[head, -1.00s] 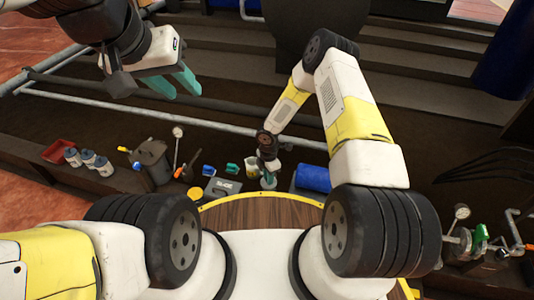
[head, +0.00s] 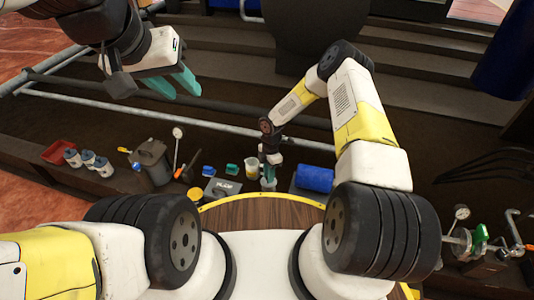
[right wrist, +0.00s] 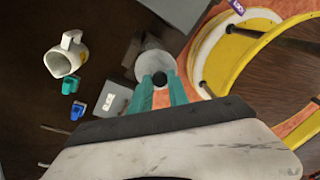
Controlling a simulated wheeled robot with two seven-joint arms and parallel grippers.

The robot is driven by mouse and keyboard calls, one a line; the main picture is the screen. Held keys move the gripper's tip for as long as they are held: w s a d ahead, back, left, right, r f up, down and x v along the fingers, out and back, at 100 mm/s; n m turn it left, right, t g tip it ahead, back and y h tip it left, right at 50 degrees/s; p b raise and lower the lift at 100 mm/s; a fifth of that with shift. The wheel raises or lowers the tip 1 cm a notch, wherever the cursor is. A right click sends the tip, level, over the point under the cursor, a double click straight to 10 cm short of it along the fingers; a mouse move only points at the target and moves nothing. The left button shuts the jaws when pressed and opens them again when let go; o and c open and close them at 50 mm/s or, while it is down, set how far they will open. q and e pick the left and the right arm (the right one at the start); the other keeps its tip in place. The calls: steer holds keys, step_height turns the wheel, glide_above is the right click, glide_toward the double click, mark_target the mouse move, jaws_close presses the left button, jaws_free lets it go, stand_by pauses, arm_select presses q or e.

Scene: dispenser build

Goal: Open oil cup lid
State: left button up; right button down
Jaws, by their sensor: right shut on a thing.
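The oil cup (right wrist: 155,60) is a pale grey round vessel in the right wrist view. A small dark knob (right wrist: 160,79) shows at its near end, between the teal fingertips of my right gripper (right wrist: 161,88). The right gripper is shut on this knob. In the head view my right gripper (head: 269,170) points down onto the cup (head: 268,184), which stands just beyond the round wooden top. Whether the lid is apart from the cup cannot be told. My left gripper (head: 176,84) is open and empty, high at the upper left.
A grey box (head: 222,188), a pale jug (head: 251,166) and small blue and teal items lie left of the cup. A blue cylinder (head: 314,179) lies close on its right. A dark can (head: 154,160) and a red tray (head: 58,151) are further left.

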steer(key=g, duration=0.1)
steer(key=w+r+g+y, duration=0.1)
steer(key=shift+w+d+g, duration=0.2)
steer(key=shift+w+g, duration=0.1)
steer(key=shift+g, duration=0.1)
steer(key=shift+w+d+r+g+y, duration=0.15)
steer(key=shift+w+g, duration=0.15)
steer(key=shift+g, duration=0.15)
steer(key=shift+w+d+g+y, duration=0.15)
steer(key=shift+w+g, duration=0.1)
steer(key=shift+g, duration=0.2)
steer(key=c, duration=1.3)
jaws_free()
steer(key=shift+o, duration=0.2)
steer(key=v, duration=0.7)
steer(key=shift+w+r, duration=0.3)
